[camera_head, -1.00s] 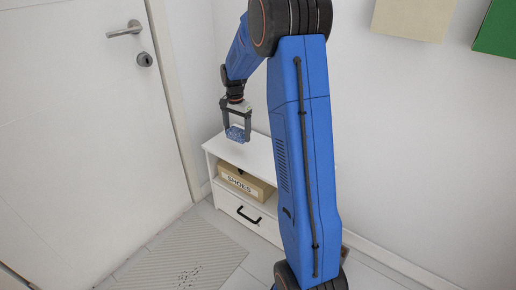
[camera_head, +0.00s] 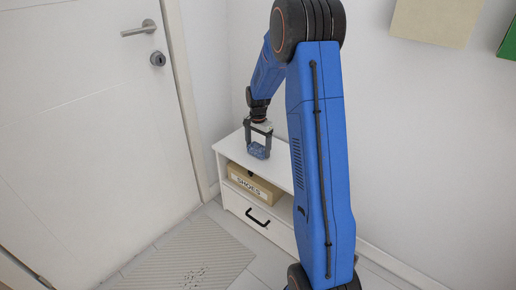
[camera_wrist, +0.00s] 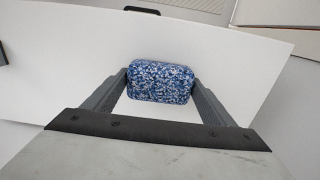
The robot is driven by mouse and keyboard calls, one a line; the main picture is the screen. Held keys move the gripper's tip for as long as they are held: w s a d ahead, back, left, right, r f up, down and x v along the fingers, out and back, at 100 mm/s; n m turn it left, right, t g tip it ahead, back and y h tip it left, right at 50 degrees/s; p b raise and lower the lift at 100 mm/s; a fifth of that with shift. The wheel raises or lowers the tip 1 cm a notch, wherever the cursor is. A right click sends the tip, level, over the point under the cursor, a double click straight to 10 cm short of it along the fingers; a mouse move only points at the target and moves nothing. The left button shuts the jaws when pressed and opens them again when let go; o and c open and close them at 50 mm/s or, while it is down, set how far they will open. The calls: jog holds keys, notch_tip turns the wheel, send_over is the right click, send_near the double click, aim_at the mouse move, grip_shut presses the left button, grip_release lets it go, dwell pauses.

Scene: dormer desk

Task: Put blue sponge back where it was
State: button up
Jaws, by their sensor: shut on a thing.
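The blue sponge (camera_wrist: 161,82) is speckled blue and white and sits between the two fingers of my gripper (camera_wrist: 160,90) in the wrist view. In the head view my gripper (camera_head: 258,143) points down and is shut on the sponge (camera_head: 257,151), over the top of the white cabinet (camera_head: 283,165). The cabinet's white top (camera_wrist: 235,70) fills much of the wrist view behind the sponge. I cannot tell whether the sponge touches the top.
A cardboard box marked SHOES (camera_head: 254,184) sits in the cabinet's open shelf, above a drawer with a black handle (camera_head: 257,217). A white door (camera_head: 85,110) stands at the left and a ribbed mat (camera_head: 190,257) lies on the floor. The cabinet top around the sponge looks clear.

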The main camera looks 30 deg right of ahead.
aim_at(258, 147)
jog(key=o, duration=0.9)
notch_tip(258, 147, up, 12)
jog(key=s+a+r+n+t, duration=0.1)
jog(key=s+a+r+n, duration=0.2)
jog(key=s+a+r, duration=0.4)
jog(key=s+a+r+n+t, duration=0.1)
jog(key=s+a+r+n, duration=0.1)
jog(key=s, duration=0.4)
jog(key=s+a+r+n, duration=0.2)
jog(key=s+a+r, duration=0.1)
jog(key=s, duration=0.3)
jog(key=shift+s+a+f+n+t, duration=0.4)
jog(key=shift+s+a+n, duration=0.75)
jog(key=shift+s, duration=2.3)
jog(key=shift+s+a+f+n+t, duration=0.45)
jog(key=shift+s+a+n, duration=0.65)
jog(key=shift+s, duration=2.4)
jog(key=shift+s+a+f+n+t, duration=0.25)
jog(key=shift+s+a+n+t, duration=0.6)
jog(key=shift+s, duration=2.6)
